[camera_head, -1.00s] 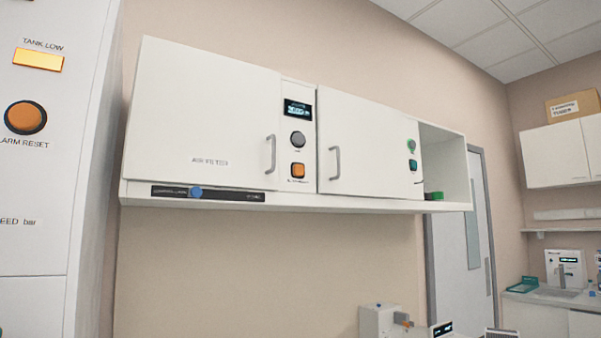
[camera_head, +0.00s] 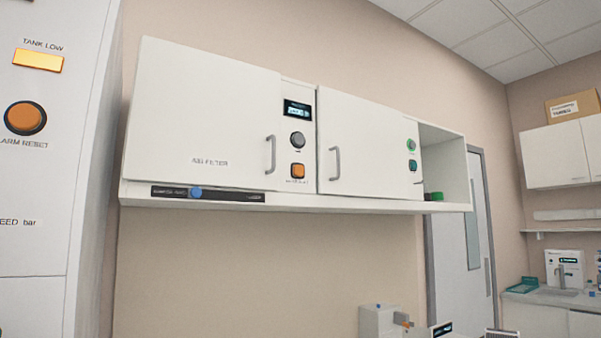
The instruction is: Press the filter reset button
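A white wall cabinet (camera_head: 205,100) has lettering that seems to read "AIR FILTER" on its left door. The label under the orange button is too small to read. Neither of my grippers shows in the head view.
A dark strip with a blue slider knob (camera_head: 196,192) runs under the left door. Green and teal round controls (camera_head: 411,145) sit near the right door. A tall white panel (camera_head: 40,190) with an orange alarm reset button (camera_head: 25,117) stands close at left.

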